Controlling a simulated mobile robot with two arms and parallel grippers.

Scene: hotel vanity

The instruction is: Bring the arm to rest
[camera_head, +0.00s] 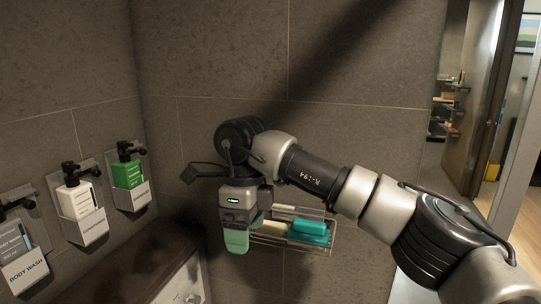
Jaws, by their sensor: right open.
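My right arm reaches in from the lower right, and its gripper (238,232) hangs pointing down in front of the tiled wall. The gripper is open. A pale green piece (237,241) shows at its lower end; I cannot tell whether it is a finger pad or a separate thing behind. My left gripper is not in view.
The basket holds a teal item (309,229) and pale items. Wall dispensers line the left: a grey one (20,255), a white one (81,208) and a green one (130,173). A dark ledge (118,262) runs below them. An opening is at the right.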

